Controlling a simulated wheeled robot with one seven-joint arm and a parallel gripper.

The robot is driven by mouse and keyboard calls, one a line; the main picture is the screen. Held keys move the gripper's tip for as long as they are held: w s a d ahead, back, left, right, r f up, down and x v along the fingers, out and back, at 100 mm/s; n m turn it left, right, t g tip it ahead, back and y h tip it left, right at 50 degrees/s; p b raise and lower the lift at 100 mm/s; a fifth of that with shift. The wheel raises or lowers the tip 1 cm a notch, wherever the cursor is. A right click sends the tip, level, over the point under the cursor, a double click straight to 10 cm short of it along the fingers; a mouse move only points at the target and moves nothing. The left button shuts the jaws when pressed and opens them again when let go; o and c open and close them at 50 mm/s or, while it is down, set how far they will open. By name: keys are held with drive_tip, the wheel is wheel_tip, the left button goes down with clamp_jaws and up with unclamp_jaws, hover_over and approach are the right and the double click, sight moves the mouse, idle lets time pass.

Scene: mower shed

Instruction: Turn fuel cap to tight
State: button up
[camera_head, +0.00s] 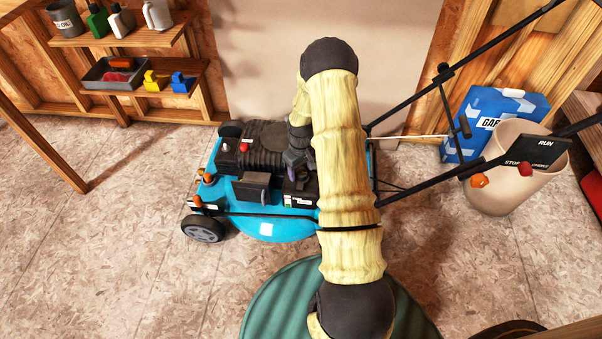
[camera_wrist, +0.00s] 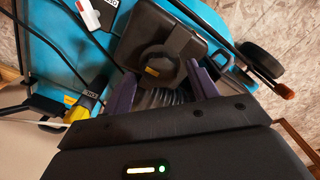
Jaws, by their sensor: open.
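The blue mower (camera_head: 272,228) stands on the floor in the head view, with a black engine (camera_head: 262,140) on top. My gripper (camera_wrist: 160,90) is over the mower, its two purple fingers spread apart. A dark ribbed round part (camera_wrist: 158,98) shows between the fingers, partly hidden by my gripper body; I cannot tell for sure whether it is the fuel cap. Just beyond it is a black housing (camera_wrist: 155,35) with a dark round piece and a small yellow mark. I cannot tell whether the fingers touch anything. In the head view my arm hides part of the mower.
The mower's black handle (camera_head: 425,90) rises to the right, beside a blue box (camera_head: 487,118) and a beige bin (camera_head: 498,190). Shelves (camera_head: 150,75) with bottles and a tray (camera_head: 108,84) are at the back left. Floor at the left is mostly clear.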

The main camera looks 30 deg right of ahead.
drive_tip(key=shift+f, duration=0.4)
drive_tip(key=c, duration=1)
